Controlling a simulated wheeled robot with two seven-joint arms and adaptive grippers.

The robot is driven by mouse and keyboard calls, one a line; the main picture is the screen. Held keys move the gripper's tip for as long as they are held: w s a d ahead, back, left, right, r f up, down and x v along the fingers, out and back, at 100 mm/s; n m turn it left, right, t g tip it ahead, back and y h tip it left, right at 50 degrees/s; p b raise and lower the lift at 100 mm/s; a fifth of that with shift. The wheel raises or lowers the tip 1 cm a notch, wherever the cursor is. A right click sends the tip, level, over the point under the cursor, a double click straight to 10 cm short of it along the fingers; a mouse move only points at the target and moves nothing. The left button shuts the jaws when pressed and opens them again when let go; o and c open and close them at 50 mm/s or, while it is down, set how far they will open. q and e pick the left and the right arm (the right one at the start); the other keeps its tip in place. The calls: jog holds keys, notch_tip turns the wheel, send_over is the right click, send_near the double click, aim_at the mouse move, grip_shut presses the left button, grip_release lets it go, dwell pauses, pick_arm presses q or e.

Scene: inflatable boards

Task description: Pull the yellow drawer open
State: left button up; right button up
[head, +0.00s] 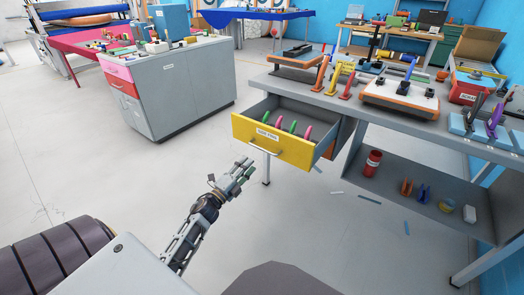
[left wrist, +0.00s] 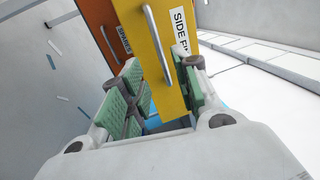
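The yellow drawer (head: 272,141) stands pulled out from under the workbench in the head view, with several green and pink items (head: 292,127) inside. Its pale bar handle (head: 264,149) is on the labelled front. My left gripper (head: 247,170) is just below and left of that front, apart from the handle. In the left wrist view its green-padded fingers (left wrist: 160,90) are spread and empty, with the yellow front (left wrist: 175,60) and handle (left wrist: 157,42) beyond them. My right gripper is in neither view.
An orange drawer (left wrist: 108,28) with its own handle is beside the yellow one in the left wrist view. The workbench (head: 335,100) carries tools and boards; a lower shelf (head: 395,190) holds small items. A grey cabinet (head: 180,90) stands left.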

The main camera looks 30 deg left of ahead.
aim_at(262, 149)
pick_arm(q)
jog(key=shift+b+x, duration=0.7)
jog(key=shift+x, duration=4.5)
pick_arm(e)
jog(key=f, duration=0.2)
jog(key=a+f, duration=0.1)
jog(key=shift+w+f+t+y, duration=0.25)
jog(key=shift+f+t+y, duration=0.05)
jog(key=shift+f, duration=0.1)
pick_arm(q)
jog(key=shift+c, duration=0.3)
grip_shut()
